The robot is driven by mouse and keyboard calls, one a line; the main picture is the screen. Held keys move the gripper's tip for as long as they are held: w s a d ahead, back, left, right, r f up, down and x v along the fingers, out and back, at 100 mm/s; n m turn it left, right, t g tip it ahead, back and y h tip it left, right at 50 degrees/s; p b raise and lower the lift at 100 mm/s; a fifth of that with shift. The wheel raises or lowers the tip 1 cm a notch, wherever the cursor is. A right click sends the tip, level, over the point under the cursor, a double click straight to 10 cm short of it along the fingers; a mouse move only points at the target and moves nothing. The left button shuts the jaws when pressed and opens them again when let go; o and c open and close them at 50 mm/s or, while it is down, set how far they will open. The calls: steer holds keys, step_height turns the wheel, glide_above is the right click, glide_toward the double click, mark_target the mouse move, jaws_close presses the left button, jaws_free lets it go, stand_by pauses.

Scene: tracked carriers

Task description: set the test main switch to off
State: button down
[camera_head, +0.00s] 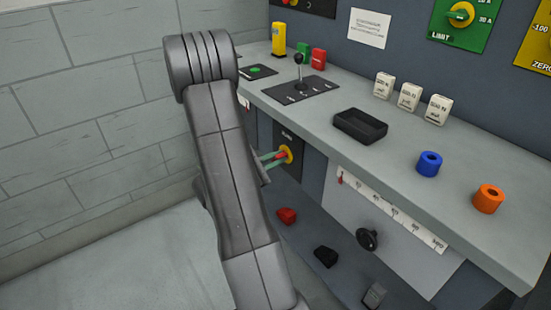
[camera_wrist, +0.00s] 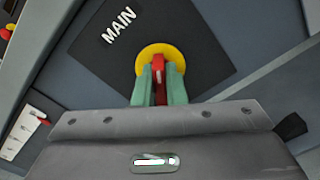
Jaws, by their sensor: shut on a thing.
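The main switch is a red handle (camera_wrist: 158,68) on a yellow round base (camera_wrist: 150,49), set in a black plate (camera_wrist: 205,75) lettered MAIN, in the wrist view. In the head view the yellow base (camera_head: 287,152) shows on the front panel under the counter, partly behind my arm. My gripper (camera_wrist: 161,82) has green fingers on either side of the red handle, shut on it. It also shows in the head view (camera_head: 274,159), reaching the switch from the left. The plate's off and on marks cannot be made out.
The counter (camera_head: 300,117) above carries a lever (camera_head: 299,75), a black tray (camera_head: 360,126), white blocks (camera_head: 409,97), a blue ring (camera_head: 429,164) and an orange ring (camera_head: 488,199). Small blocks lie below.

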steer(key=n+p, duration=0.3)
steer(key=n, duration=0.1)
steer(key=shift+r, duration=0.2)
steer(key=shift+w+f+n+p, duration=0.1)
steer(key=shift+n+p, duration=0.85)
steer(key=shift+n, duration=0.55)
steer(key=shift+a, duration=0.1)
steer(key=c, duration=1.5)
jaws_free()
steer(key=p+v, duration=0.1)
steer(key=v, duration=1.2)
steer(key=shift+s+a, duration=0.25)
steer(key=shift+a, duration=0.1)
steer(key=shift+d, duration=0.1)
